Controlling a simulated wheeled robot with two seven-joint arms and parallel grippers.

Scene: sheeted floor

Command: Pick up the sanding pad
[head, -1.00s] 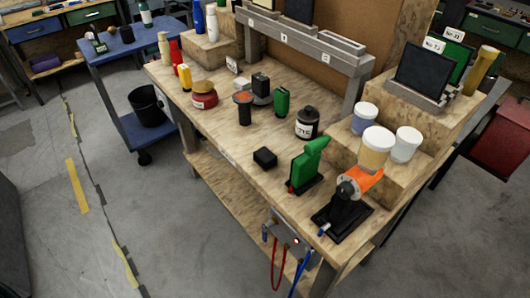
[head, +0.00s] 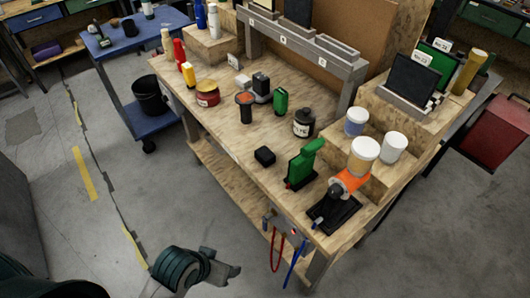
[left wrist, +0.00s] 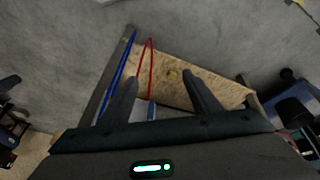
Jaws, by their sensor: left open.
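A small black block (head: 265,156) lies near the front edge of the wooden workbench (head: 225,135); it looks most like the sanding pad, but I cannot be sure. My left gripper (head: 228,272) shows at the bottom of the head view, out over the floor in front of the bench and well apart from the block. In the left wrist view its two fingers (left wrist: 160,78) are spread with nothing between them. Beyond them are the bench's plywood (left wrist: 170,75) and the floor; the black block is not visible there. My right gripper is not in view.
A green tool (head: 303,165) and a black-based stand with an orange part (head: 345,185) stand right of the block. A dark bottle (head: 303,123) stands behind it. Red (head: 273,250) and blue (head: 293,268) cables hang at the bench front. Bench surface left of the block is clear.

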